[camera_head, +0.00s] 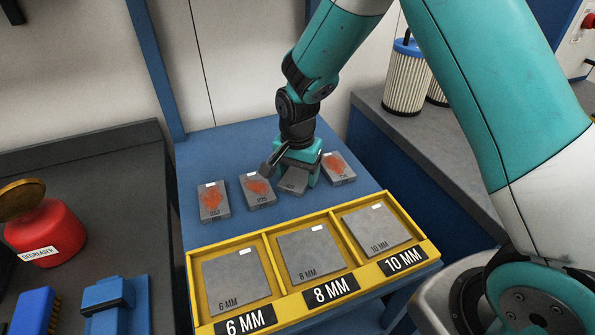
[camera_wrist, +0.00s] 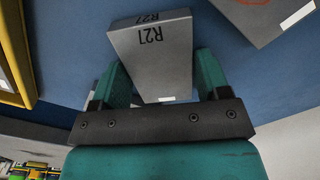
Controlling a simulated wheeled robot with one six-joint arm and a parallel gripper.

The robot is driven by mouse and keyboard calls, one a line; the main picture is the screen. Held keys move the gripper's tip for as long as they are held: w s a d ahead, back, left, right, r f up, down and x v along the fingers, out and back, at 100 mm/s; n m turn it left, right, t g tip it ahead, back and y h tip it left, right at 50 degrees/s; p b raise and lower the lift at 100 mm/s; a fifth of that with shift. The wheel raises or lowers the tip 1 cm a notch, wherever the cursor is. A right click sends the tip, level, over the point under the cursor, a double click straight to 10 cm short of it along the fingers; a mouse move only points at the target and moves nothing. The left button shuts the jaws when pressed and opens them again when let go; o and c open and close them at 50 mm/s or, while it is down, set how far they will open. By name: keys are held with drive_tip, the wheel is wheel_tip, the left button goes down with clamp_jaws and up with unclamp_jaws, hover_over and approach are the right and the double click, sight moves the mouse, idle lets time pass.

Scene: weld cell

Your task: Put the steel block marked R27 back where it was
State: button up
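My gripper (camera_head: 292,174) has its fingers on both sides of a grey steel block (camera_head: 292,187) at the back of the blue table.
Orange-stained blocks lie to the left (camera_head: 213,201), (camera_head: 257,191) and right (camera_head: 338,169) of my gripper. In front, a yellow tray (camera_head: 275,262) has compartments marked 6 MM, 8 MM and 10 MM, each holding a grey plate. A red degreaser can (camera_head: 48,235) stands on the left bench.

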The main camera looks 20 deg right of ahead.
sight(298, 175)
drive_tip(key=shift+o, duration=1.4)
drive_tip(key=shift+r, duration=0.1)
wheel_tip(298, 175, up, 12)
drive_tip(key=b, duration=0.1)
drive_tip(key=s+a+r+n+y, duration=0.2)
drive_tip(key=s+r+n, duration=0.2)
drive_tip(key=s+n, duration=0.4)
drive_tip(key=s+a+r+n+y, duration=0.2)
drive_tip(key=s+n, duration=0.6)
drive_tip(key=s, duration=0.9)
wheel_tip(298, 175, up, 2)
drive_tip(key=shift+a+r, duration=0.1)
drive_tip(key=shift+a, duration=0.2)
